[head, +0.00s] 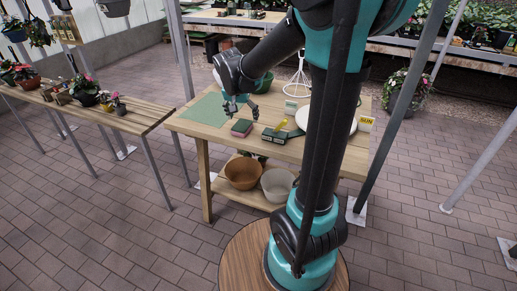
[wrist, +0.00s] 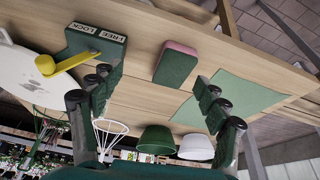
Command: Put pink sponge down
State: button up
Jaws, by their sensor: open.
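The pink sponge (head: 242,128), a block with a dark green face and pink edge, lies on the wooden table (head: 190,126) just in front of my gripper in the head view. It also shows in the wrist view (wrist: 176,64), flat on the wood beside the green mat (wrist: 237,97). My gripper (head: 239,106) is above the table. In the wrist view its fingers (wrist: 157,98) are spread wide with nothing between the tips, and the sponge is apart from them.
Bowls and a wire stand (head: 299,80) are behind. The green mat (head: 214,107) is bare on the left. Pots sit on the lower shelf.

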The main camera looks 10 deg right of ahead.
jog(key=s+d+f+n, duration=0.1)
jog(key=s+f+n, duration=0.1)
jog(key=s, duration=0.5)
jog(key=s+d+f+n+y, duration=0.1)
jog(key=s+d+f+n, duration=0.1)
jog(key=s+f, duration=0.2)
jog(key=s+d+f+n+y, duration=0.1)
jog(key=s+f, duration=0.3)
jog(key=s, duration=0.7)
jog(key=shift+d+n+t, duration=0.3)
jog(key=shift+d+n, duration=0.2)
jog(key=shift+o, duration=0.6)
notch_tip(320, 180, up, 16)
jog(key=m+h, duration=0.3)
jog(key=m, duration=0.4)
send_over(242, 125)
jog(key=s+a, duration=0.4)
jog(key=s, duration=0.2)
jog(key=x, duration=1.6)
jog(key=shift+a+f, duration=0.1)
jog(key=shift+a, duration=0.3)
jog(key=shift+d+f, duration=0.1)
jog(key=shift+f, duration=0.3)
